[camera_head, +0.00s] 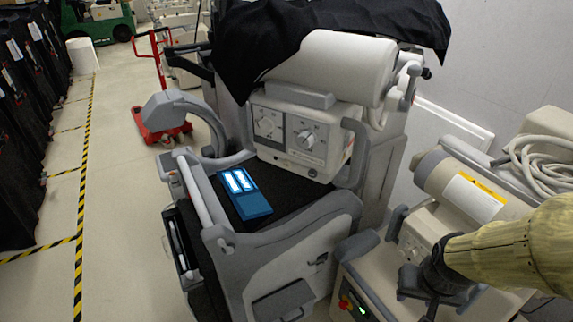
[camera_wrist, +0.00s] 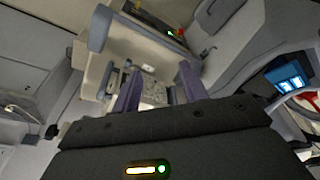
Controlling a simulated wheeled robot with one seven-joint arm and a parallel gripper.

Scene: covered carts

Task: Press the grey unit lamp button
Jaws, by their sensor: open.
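A light grey unit (camera_head: 425,225) with a rounded top and a yellow label sits on the right-hand cart. A small control panel (camera_head: 408,246) shows on its front; I cannot tell which control is the lamp button. My gripper (camera_head: 418,300) is in front of and below this panel, partly hidden by its own dark body. In the wrist view my gripper (camera_wrist: 158,85) has two purple-grey fingers apart, with nothing held. A pale panel with small controls (camera_wrist: 152,92) shows between the fingers, beyond their tips. I see no contact.
A red button and green light (camera_head: 352,306) are on the right cart's lower front. The middle cart has a beige unit with two knobs (camera_head: 290,135), a blue lit device (camera_head: 242,193) and a black cover (camera_head: 270,40). A coiled cable (camera_head: 545,160) lies right.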

